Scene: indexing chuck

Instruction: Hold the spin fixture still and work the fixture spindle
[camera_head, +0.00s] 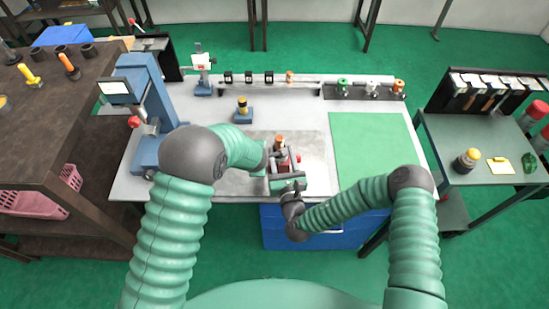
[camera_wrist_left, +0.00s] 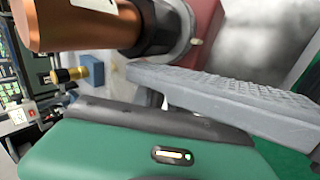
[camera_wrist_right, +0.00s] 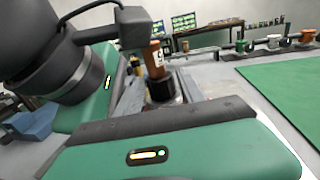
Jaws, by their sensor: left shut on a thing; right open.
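The spin fixture (camera_head: 295,160) has a red body and stands on the grey plate at the table's front middle. Its spindle, a copper cylinder with a white label (camera_head: 280,141), stands upright above a black collar; it shows large in the left wrist view (camera_wrist_left: 75,22) and at the middle of the right wrist view (camera_wrist_right: 154,60). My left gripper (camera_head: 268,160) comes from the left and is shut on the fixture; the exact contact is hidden. My right gripper (camera_head: 287,178) is open at the fixture's front side, close to the left gripper. Its fingertips are mostly hidden.
A blue press (camera_head: 145,110) stands on the table's left. A blue block with a yellow-black knob (camera_head: 242,112) is behind the fixture. A rail with several small parts (camera_head: 270,84) runs along the back. A green mat (camera_head: 375,145) at right is clear.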

